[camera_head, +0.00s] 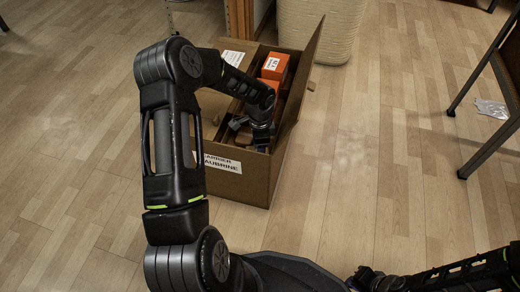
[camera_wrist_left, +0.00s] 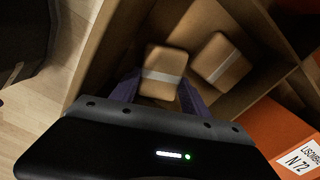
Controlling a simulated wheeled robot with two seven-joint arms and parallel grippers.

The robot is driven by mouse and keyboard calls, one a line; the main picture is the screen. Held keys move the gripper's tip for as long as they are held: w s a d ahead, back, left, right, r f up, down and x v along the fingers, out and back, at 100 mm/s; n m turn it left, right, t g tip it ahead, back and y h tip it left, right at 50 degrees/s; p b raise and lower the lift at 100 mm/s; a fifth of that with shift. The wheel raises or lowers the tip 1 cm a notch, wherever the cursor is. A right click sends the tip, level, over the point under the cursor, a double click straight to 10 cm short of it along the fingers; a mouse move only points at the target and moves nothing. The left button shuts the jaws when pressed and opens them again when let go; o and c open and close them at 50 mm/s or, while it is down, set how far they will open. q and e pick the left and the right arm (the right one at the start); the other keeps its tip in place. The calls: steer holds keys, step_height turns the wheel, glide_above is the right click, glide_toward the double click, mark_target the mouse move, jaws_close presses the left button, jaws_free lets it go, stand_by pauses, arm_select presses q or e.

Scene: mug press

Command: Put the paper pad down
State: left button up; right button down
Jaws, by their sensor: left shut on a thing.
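The paper pad (camera_wrist_left: 164,72) is a small brown block with a pale band. In the left wrist view it sits between the two fingers of my left gripper (camera_wrist_left: 158,88), which is shut on it inside the cardboard box (camera_head: 240,178). A second, similar brown pad (camera_wrist_left: 222,61) lies just right of it, apart from it, in the same compartment. In the head view my left arm reaches down into the box and hides much of its inside. My right gripper (camera_head: 367,279) is low at the bottom edge, away from the box; its fingers are unclear.
Orange boxes (camera_head: 275,66) stand in the box's far right part; one also shows in the left wrist view (camera_wrist_left: 283,140). Cardboard walls and dividers surround my left gripper. A pale woven basket (camera_head: 322,28) stands behind.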

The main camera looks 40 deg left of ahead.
arm_select(q)
steer(key=shift+f, duration=0.15)
steer(key=o, duration=1.3)
step_height(320, 180, up, 12)
steer(key=p, duration=0.5)
steer(key=shift+r, duration=0.2)
